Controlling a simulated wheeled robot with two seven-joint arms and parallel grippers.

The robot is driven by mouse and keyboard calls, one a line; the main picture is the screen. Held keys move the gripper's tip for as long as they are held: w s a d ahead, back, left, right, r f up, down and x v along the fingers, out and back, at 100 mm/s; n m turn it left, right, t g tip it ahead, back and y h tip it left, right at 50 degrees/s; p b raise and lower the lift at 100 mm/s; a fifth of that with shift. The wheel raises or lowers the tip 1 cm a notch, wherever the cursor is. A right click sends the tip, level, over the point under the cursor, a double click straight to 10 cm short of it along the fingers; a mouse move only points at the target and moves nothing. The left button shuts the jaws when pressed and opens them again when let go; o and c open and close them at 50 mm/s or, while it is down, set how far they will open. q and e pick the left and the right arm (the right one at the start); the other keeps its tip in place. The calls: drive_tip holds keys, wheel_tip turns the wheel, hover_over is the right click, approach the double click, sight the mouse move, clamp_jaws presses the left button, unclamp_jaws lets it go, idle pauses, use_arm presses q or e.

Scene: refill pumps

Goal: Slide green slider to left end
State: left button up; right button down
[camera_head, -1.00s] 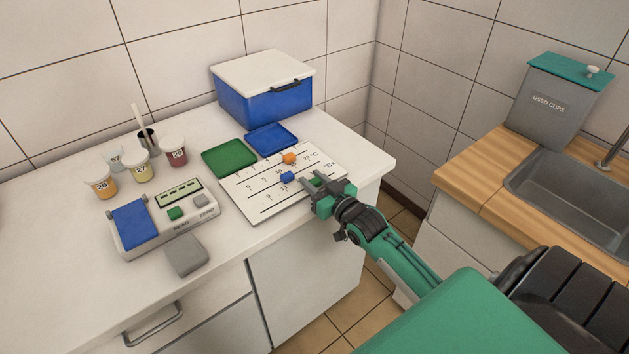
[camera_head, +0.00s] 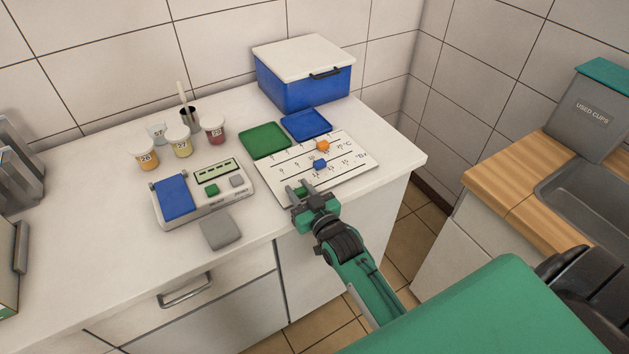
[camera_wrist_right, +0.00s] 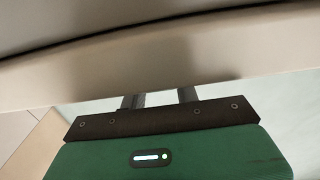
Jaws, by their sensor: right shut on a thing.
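The white slider board (camera_head: 352,170) lies on the counter, with three marked tracks and one slider on each. The green slider (camera_head: 301,191) is on the front track, near its left end; my fingers partly hide it. My right gripper (camera_head: 299,190) is shut on it from the front edge of the board. The blue slider (camera_head: 319,164) is on the middle track and the orange slider (camera_head: 322,146) on the back track. In the right wrist view the two fingers (camera_wrist_right: 160,100) show, but the slider cannot be made out. My left gripper is not in view.
A green tray (camera_head: 264,139) and a blue tray (camera_head: 306,123) lie behind the board. A blue box with a white lid (camera_head: 304,72) stands at the back. A scale (camera_head: 204,197) and several cups stand left. The counter's front edge is close below the gripper.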

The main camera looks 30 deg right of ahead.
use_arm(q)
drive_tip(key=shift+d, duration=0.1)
use_arm(e)
drive_tip(key=shift+a, duration=0.2)
drive_tip(key=c, duration=1.3)
unclamp_jaws()
drive_tip(key=shift+c, duration=0.2)
drive_tip(key=o, duration=0.3)
drive_tip(key=shift+a, duration=0.15)
drive_tip(key=shift+s+f, duration=0.1)
drive_tip(key=shift+s, duration=0.3)
use_arm(q)
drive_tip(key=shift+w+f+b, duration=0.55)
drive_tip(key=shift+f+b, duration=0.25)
drive_tip(key=shift+b, duration=0.45)
use_arm(e)
drive_tip(key=s+d, duration=0.1)
drive_tip(key=s, duration=1.2)
